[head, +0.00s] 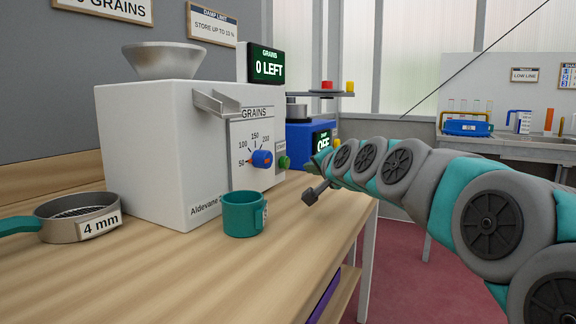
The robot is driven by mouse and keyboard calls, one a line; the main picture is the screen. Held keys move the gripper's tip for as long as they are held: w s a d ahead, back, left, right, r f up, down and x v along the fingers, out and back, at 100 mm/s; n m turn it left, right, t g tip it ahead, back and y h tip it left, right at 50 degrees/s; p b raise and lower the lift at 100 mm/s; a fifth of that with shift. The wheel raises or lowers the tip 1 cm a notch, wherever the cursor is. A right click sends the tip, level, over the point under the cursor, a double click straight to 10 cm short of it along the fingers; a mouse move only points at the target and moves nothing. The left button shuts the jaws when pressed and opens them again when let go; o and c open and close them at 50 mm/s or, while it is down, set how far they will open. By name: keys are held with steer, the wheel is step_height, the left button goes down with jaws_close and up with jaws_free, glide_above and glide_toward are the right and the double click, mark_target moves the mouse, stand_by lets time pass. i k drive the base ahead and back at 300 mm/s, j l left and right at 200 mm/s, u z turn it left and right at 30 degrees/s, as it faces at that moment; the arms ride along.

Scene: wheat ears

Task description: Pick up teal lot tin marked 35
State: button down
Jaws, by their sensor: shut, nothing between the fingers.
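A teal tin (241,214) shaped like a mug stands upright on the wooden bench, in front of the white grain counter. A pale label shows edge-on at its right side, and I cannot read any number on it. My gripper (309,197) is small and dark at the end of my arm. It is shut and empty, to the right of the tin and apart from it, near the bench's right edge.
The white grain counter (155,150) with its dial and spout stands close behind the tin. A sieve (78,220) marked 4 mm lies at left. A blue machine (305,143) stands behind. The bench top (170,285) in front is clear.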

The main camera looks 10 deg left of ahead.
mark_target(245, 211)
steer(key=k+l, duration=0.3)
steer(key=k, duration=0.15)
steer(key=k+l, duration=0.35)
steer(key=k, duration=0.1)
